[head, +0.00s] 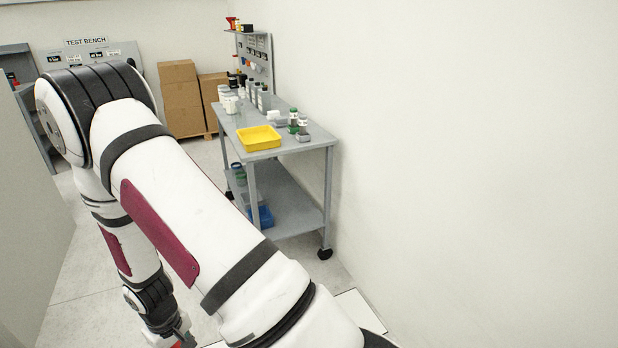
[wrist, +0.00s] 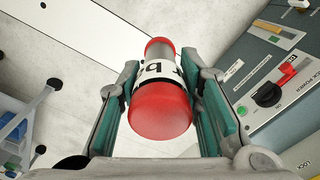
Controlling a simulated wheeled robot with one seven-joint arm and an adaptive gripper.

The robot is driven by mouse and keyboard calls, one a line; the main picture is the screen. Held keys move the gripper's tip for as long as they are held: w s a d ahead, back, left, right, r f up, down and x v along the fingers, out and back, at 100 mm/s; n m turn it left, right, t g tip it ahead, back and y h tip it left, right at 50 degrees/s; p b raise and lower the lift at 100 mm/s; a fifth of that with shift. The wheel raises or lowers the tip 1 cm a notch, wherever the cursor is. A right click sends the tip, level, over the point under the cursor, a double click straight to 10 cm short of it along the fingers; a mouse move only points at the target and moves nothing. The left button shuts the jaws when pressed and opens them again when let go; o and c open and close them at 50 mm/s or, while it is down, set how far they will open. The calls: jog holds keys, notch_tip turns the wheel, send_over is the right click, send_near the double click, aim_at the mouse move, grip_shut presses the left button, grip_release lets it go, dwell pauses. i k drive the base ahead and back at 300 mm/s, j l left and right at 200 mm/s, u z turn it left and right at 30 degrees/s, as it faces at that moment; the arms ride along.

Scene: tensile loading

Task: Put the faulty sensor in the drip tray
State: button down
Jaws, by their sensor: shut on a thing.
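Dark lettering, including a "b", shows on the band. The two fingers press on its sides, and its rounded red end faces the wrist camera. Pale floor lies behind it. The yellow drip tray (head: 262,147) sits on the near end of the grey trolley's top in the head view and looks empty. My gripper is low in the head view, left of and nearer than the trolley, mostly cut off by the bottom edge.
The grey trolley (head: 290,150) stands against the right wall with bottles and jars (head: 293,121) beside and behind the tray. Cardboard boxes (head: 180,95) stand at the back. A control panel (wrist: 272,75) with a red switch is close on the right in the wrist view.

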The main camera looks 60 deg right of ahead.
aim_at(258, 138)
jog(key=i+l+z, duration=0.7)
jog(key=i+z, duration=0.4)
jog(key=i+l, duration=0.05)
